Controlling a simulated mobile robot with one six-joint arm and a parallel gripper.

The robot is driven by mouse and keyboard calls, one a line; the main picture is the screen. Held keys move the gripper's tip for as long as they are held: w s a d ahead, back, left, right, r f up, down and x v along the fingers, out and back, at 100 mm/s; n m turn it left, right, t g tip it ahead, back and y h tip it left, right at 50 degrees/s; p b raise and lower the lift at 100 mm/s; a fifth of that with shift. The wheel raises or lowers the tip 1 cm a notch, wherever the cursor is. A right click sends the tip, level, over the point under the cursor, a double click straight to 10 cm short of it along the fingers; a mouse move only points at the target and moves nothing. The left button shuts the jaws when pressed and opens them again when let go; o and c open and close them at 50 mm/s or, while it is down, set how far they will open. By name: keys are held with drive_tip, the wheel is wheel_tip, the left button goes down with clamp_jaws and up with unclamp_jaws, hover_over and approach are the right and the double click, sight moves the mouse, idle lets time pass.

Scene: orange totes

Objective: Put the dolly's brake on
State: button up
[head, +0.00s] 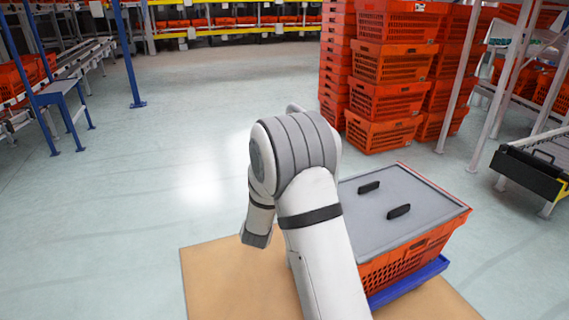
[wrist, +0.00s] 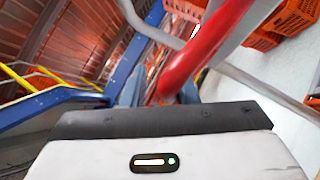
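The dolly is a low blue frame (head: 410,282) under an orange tote (head: 405,258) with a grey lid, right of my arm in the head view. I cannot make out its brake there. My arm reaches forward and bends down left of the tote; its gripper is hidden in that view. In the wrist view, a thick red bar (wrist: 205,48) runs from the top down to my gripper (wrist: 160,93), between two blurred bluish-grey finger shapes. I cannot tell whether the bar is the brake, or whether the fingers touch it.
The tote stands on a tan board (head: 225,278). Tall stacks of orange totes (head: 385,65) stand behind it. A roller conveyor (head: 535,170) is at right, and a blue-legged stand (head: 62,100) is at left. The pale floor (head: 190,150) at left and centre is clear.

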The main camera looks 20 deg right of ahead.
drive_tip(key=shift+d+f, duration=0.15)
drive_tip(key=shift+f, duration=0.1)
drive_tip(key=shift+s+f, duration=0.15)
drive_tip(key=shift+f, duration=0.05)
drive_tip(key=v, duration=0.7)
drive_tip(key=shift+s+a+r+p, duration=0.2)
drive_tip(key=shift+a+r+p, duration=0.15)
drive_tip(key=shift+p, duration=0.1)
drive_tip(key=shift+f, duration=0.1)
